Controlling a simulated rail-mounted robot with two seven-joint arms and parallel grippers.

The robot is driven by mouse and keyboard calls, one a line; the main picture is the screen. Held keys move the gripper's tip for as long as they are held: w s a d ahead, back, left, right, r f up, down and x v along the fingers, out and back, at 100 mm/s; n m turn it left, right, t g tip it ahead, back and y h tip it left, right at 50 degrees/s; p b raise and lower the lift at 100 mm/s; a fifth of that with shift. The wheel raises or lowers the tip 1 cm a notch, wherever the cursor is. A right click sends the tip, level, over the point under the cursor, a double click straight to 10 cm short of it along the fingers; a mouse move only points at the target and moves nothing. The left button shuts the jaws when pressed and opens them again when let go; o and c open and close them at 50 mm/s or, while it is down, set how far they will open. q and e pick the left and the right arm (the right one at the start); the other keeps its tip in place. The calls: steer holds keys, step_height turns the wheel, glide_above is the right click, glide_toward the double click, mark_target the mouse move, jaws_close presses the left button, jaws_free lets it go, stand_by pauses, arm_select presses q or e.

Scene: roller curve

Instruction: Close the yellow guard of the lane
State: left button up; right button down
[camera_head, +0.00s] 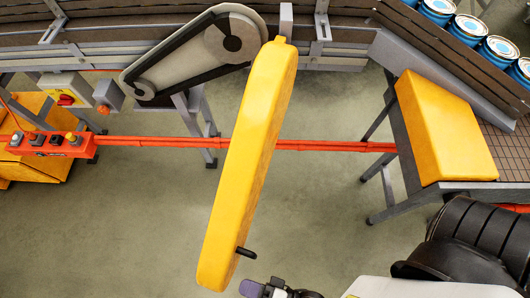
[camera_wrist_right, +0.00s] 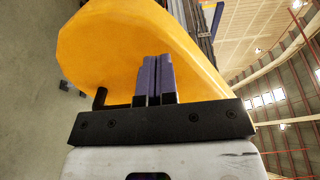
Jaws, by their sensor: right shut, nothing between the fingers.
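The long yellow guard (camera_head: 248,160) stands swung open in the head view. Its hinged end is at the top by the conveyor, and its free end points down toward me. A short black handle (camera_head: 246,252) sticks out of its right side near the free end. The drive with its belt and pulleys (camera_head: 195,55) lies uncovered to the left of the hinge. My right gripper (camera_head: 262,290) is shut and empty, just below and right of the handle. In the right wrist view its purple fingers (camera_wrist_right: 154,80) are in front of the guard (camera_wrist_right: 130,45), with the handle (camera_wrist_right: 100,98) to their left. Whether they touch it is unclear.
A yellow block (camera_head: 440,125) sits on the side table at right. An orange-red control box (camera_head: 50,145) and a red rail (camera_head: 330,145) are behind the guard. Open floor lies left of the guard.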

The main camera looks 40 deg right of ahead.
mark_target(226, 279)
steer(key=shift+x, duration=1.9)
steer(key=shift+w, duration=0.1)
